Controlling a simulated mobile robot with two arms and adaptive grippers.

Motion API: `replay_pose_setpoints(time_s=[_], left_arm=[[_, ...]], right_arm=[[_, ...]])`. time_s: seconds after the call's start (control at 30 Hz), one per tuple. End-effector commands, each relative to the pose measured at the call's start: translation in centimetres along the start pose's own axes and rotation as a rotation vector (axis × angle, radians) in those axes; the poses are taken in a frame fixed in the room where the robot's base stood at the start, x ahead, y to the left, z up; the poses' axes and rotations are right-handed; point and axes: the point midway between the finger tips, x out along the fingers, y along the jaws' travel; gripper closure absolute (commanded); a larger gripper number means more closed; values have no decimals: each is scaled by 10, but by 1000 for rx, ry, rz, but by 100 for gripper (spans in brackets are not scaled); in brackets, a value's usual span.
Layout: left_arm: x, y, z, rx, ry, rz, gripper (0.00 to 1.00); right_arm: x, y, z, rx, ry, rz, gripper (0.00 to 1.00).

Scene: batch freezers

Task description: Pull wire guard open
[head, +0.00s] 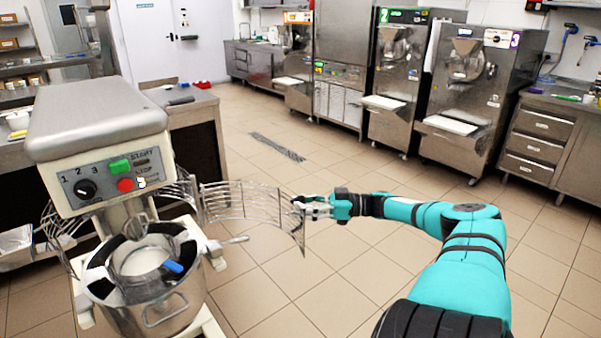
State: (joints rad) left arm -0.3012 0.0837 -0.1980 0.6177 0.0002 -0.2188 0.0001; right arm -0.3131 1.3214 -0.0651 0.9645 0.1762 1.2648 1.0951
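The wire guard (240,203) is a curved metal grid at the mixer (98,125) on the left. Part of it swings out to the right of the mixer, away from the bowl. Another part of the grid curves around the bowl's left side. The steel bowl (165,312) is uncovered at the front, with a blue-handled item inside. My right gripper (300,204) is at the guard's free right edge, with its fingers around or against the wires. The fingertips are small here and overlap the wires, so their closure is unclear. My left gripper is out of view.
The mixer's panel has a green start button (120,166) and a red stop button (126,185). A handle (228,241) sticks out right of the bowl. Batch freezers (465,95) line the back wall. A drawer counter (545,140) stands at right. The tiled floor between is clear.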

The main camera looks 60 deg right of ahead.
Motion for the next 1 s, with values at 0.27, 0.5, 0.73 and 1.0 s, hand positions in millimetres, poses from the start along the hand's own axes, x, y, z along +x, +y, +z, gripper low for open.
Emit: replay_pose_setpoints(time_s=[0.27, 0.5, 0.73, 1.0], left_arm=[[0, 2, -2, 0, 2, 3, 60], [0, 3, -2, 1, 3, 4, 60], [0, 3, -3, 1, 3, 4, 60], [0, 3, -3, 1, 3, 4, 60]], right_arm=[[-44, 1, 3, 3, -8, 4, 67], [-92, 1, 0, -1, -2, 3, 67], [-115, 1, 0, -1, 1, 1, 67], [-117, 0, 0, 0, 1, -1, 67]])
